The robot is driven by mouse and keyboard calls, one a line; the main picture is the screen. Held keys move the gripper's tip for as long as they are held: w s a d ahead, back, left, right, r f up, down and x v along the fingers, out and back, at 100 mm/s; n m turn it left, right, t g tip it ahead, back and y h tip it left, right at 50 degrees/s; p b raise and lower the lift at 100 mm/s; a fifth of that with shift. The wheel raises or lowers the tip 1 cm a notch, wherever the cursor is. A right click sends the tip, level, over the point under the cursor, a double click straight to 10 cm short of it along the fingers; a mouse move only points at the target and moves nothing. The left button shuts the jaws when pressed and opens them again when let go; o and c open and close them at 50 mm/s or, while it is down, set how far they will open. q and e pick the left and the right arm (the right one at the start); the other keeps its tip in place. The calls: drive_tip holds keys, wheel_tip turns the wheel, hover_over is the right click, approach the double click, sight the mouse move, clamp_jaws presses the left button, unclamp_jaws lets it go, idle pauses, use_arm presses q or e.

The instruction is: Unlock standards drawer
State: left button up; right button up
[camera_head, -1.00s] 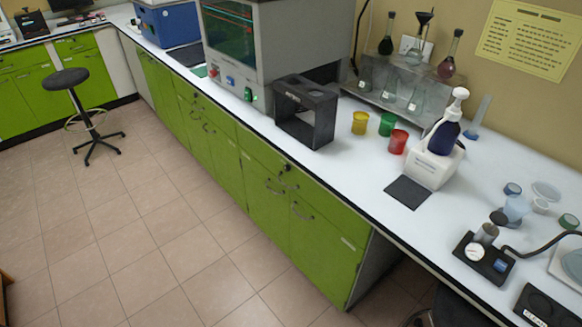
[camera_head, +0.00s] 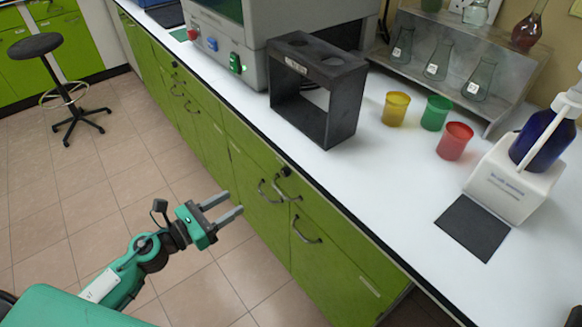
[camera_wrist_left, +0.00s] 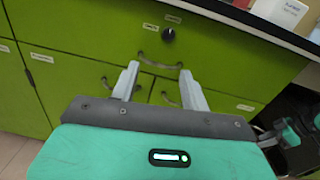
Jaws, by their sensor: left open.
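The green drawer (camera_head: 253,150) under the white worktop has a round black lock knob (camera_head: 285,171) near its top edge and a curved handle. In the left wrist view the knob (camera_wrist_left: 168,35) sits above the drawer handle (camera_wrist_left: 160,63). My left gripper (camera_head: 234,203) is open and empty, in front of the cabinet and left of the knob in the head view. In the left wrist view its two fingers (camera_wrist_left: 157,78) point toward the drawer front, below the knob. The fingers look apart from the drawer.
Cabinet door handles (camera_head: 305,230) protrude below the drawer. The worktop edge overhangs the front. A black rack (camera_head: 325,139), coloured cups (camera_head: 434,112) and a white bottle holder (camera_head: 507,181) stand on the worktop. A stool (camera_head: 60,75) is at the far left; the tiled floor between is clear.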

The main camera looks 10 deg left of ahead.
use_arm(q)
drive_tip(key=d+r+m, duration=0.1)
drive_tip(key=m, duration=0.1)
drive_tip(key=p, duration=0.5)
approach(283, 173)
drive_tip(key=shift+n+h, duration=0.3)
drive_tip(key=x, duration=0.7)
drive_tip(key=shift+w+a+f, duration=0.1)
drive_tip(key=shift+w+f, duration=0.05)
drive_tip(key=shift+w, duration=0.05)
drive_tip(key=shift+w+d+f, duration=0.1)
drive_tip(key=shift+w+d, duration=0.3)
drive_tip(key=shift+w, duration=0.05)
use_arm(e)
wheel_tip(283, 173, down, 10)
drive_tip(key=s+g, duration=0.1)
drive_tip(key=shift+s+d+f, duration=0.15)
drive_tip(key=shift+s+d, duration=0.05)
drive_tip(key=shift+d, duration=0.05)
use_arm(q)
drive_tip(key=shift+c, duration=0.3)
drive_tip(key=c, duration=0.9)
